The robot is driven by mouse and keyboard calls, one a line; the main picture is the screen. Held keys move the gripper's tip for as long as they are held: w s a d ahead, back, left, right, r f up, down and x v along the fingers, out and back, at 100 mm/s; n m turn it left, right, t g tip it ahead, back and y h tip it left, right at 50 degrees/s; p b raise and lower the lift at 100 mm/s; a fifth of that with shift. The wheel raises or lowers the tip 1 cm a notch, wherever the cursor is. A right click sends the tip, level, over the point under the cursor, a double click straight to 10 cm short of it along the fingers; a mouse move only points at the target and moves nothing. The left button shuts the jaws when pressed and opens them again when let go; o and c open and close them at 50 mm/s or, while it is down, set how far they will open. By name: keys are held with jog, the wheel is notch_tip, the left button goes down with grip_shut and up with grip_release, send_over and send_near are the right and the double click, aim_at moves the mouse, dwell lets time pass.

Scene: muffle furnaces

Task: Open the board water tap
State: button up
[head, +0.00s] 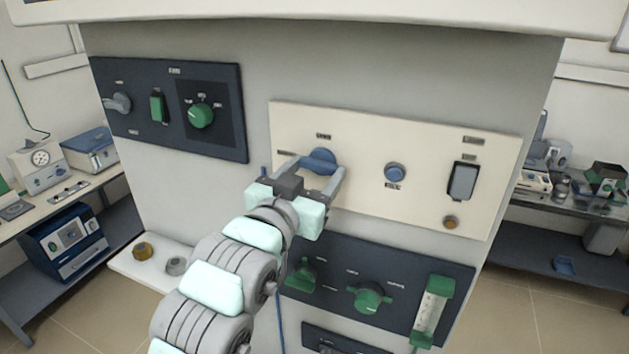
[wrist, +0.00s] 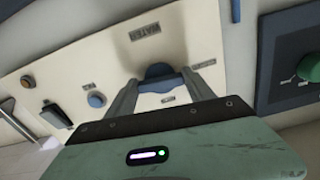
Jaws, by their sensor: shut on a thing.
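The board water tap is a blue knob (head: 320,158) at the upper left of the cream panel (head: 430,205). A label above it reads WATER in the wrist view, where the tap (wrist: 160,74) sits between the fingers. My gripper (head: 322,172) comes from below and to the left, with a finger on either side of the tap. It is shut on the tap. In the wrist view my gripper's fingers (wrist: 159,90) flank the tap's lower part, and its upper part shows above them.
The cream panel also holds a round blue button (head: 395,173), a dark rocker switch (head: 463,181) and a small brown knob (head: 450,222). A dark panel with green valves (head: 368,298) lies below. Another dark panel (head: 226,140) is at the upper left. Benches with instruments stand on both sides.

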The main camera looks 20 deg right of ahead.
jog(key=m+b, duration=0.1)
jog(key=b, duration=0.1)
jog(key=f+m+b, duration=0.1)
jog(key=b, duration=0.2)
jog(key=m+b, duration=0.6)
jog(key=b, duration=0.1)
jog(key=r+m+b, duration=0.1)
jog(key=m+b, duration=0.3)
jog(key=shift+a, duration=0.1)
jog(key=m+b, duration=0.2)
jog(key=m, duration=0.2)
jog(key=shift+w+r+m, duration=0.1)
jog(key=shift+r+m, duration=0.05)
jog(key=shift+m, duration=0.25)
jog(key=o, duration=1.4)
